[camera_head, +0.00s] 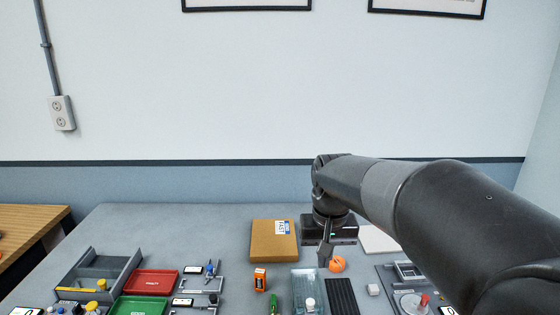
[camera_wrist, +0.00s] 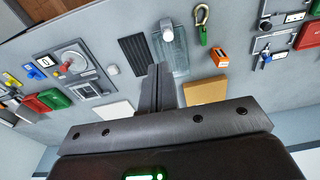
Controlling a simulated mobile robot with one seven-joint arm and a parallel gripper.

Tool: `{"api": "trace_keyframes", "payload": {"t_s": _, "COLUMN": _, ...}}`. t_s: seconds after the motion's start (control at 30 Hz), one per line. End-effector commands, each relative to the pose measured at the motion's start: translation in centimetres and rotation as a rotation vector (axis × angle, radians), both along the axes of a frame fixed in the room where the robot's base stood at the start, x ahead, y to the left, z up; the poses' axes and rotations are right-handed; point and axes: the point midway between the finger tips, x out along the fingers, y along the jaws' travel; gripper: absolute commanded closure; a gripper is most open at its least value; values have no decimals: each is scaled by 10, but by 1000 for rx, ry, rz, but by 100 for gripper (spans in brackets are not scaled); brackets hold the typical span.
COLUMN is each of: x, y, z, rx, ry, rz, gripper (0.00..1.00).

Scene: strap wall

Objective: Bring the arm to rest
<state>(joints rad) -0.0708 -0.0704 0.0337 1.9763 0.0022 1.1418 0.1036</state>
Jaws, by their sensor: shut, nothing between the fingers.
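My arm reaches in from the right in the head view, and my gripper (camera_head: 325,254) points down over the grey table (camera_head: 180,225). In the wrist view my gripper (camera_wrist: 158,72) is shut, with its two fingers together and nothing between them. An orange round thing (camera_head: 337,264) is right beside the fingers in the head view. I cannot tell whether they touch it. The black ribbed pad (camera_wrist: 134,48) and a clear tray (camera_wrist: 172,50) show near the fingertips in the wrist view.
A cardboard box (camera_head: 273,240) lies behind the gripper to the left. Red (camera_head: 151,282) and green (camera_head: 137,306) trays and a grey bin (camera_head: 98,272) stand at left. A panel with a dial (camera_head: 411,301) is at right. The table's back left is clear.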

Motion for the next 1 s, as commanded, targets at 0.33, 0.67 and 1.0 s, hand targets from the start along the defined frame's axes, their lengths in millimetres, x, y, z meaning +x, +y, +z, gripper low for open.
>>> {"api": "trace_keyframes", "payload": {"t_s": 0.33, "x": -91, "y": -26, "z": 19, "rx": 0, "ry": -194, "rz": -3, "gripper": 100}}
{"api": "trace_keyframes", "payload": {"t_s": 0.67, "x": -160, "y": -41, "z": 6, "rx": -6, "ry": -354, "rz": -3, "gripper": 100}}
{"api": "trace_keyframes", "payload": {"t_s": 1.0, "x": -178, "y": -45, "z": -3, "rx": -10, "ry": -399, "rz": -3, "gripper": 100}}
